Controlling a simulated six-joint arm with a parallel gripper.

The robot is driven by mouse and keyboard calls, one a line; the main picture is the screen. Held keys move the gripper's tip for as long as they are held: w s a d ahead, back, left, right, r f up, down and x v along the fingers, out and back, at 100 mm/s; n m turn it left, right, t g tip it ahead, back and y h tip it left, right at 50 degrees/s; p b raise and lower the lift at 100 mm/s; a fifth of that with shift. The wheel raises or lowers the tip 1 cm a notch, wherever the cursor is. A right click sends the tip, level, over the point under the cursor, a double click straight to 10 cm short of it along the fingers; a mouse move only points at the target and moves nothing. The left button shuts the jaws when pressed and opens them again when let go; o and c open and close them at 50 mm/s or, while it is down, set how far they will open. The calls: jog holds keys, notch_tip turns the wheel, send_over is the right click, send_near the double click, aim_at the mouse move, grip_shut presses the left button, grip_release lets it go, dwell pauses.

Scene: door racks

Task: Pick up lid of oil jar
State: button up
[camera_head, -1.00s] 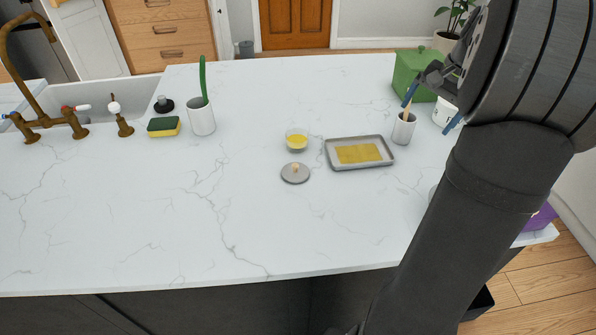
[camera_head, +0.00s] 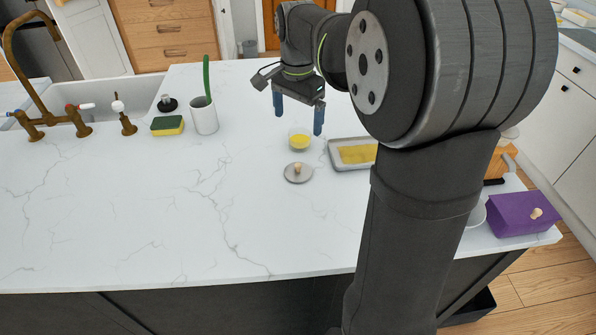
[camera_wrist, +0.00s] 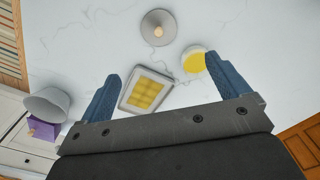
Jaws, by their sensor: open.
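The grey round lid (camera_head: 298,173) with a small wooden knob lies flat on the white counter in the head view, just in front of the small glass jar of yellow oil (camera_head: 300,141). In the wrist view the lid (camera_wrist: 158,27) is at the top middle, beyond my fingertips, and the oil jar (camera_wrist: 194,61) is nearer, beside the right finger. My gripper (camera_head: 298,118) is open and empty, pointing down with its blue fingers above and behind the oil jar. The lid is apart from both fingers and fully in view.
A grey tray with yellow sheets (camera_head: 352,154) stands right of the jar, partly hidden by my arm. A purple box (camera_head: 512,215) is at the right edge. A white cup (camera_head: 204,116) and sponge (camera_head: 167,125) are left. The counter's front left is clear.

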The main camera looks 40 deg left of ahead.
send_over(298, 165)
jog(key=f, duration=1)
jog(key=shift+w+a+f, duration=0.15)
jog(key=shift+w+f, duration=0.05)
jog(key=shift+f, duration=0.1)
jog(key=shift+s+f, duration=0.15)
jog(key=shift+f, duration=2.55)
jog(key=c, duration=1)
